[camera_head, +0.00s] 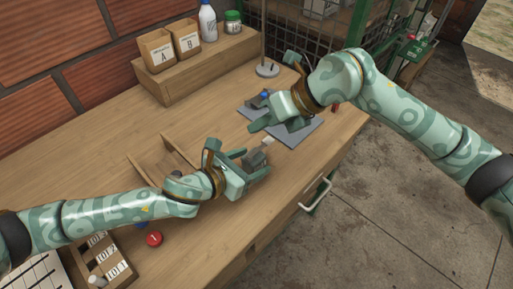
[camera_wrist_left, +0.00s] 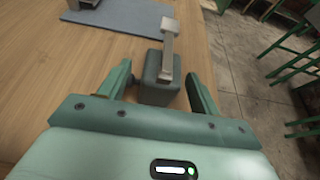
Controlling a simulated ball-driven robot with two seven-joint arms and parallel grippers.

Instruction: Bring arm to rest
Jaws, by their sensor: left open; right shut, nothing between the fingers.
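My left gripper (camera_head: 257,160) is open low over the wooden bench, near its front edge. In the left wrist view its two fingers (camera_wrist_left: 158,78) stand apart. A dark grey-green block (camera_wrist_left: 158,92) with a pale metal bar and square top shows between and just beyond the fingertips, with gaps at both sides. In the head view the bar's pale top (camera_head: 266,142) shows beside the fingers, and the block is mostly hidden. My right gripper (camera_head: 260,124) is shut and empty above the grey mat (camera_head: 297,133), its fingers pointing left.
A small blue-topped item (camera_head: 264,94) stands by the mat. A wooden tray (camera_head: 150,167) lies behind my left wrist; a red ball (camera_head: 154,239) lies before that arm. A wooden riser (camera_head: 215,67) holds boxes A and B and bottles. A drawer handle (camera_head: 316,194) juts from the bench front.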

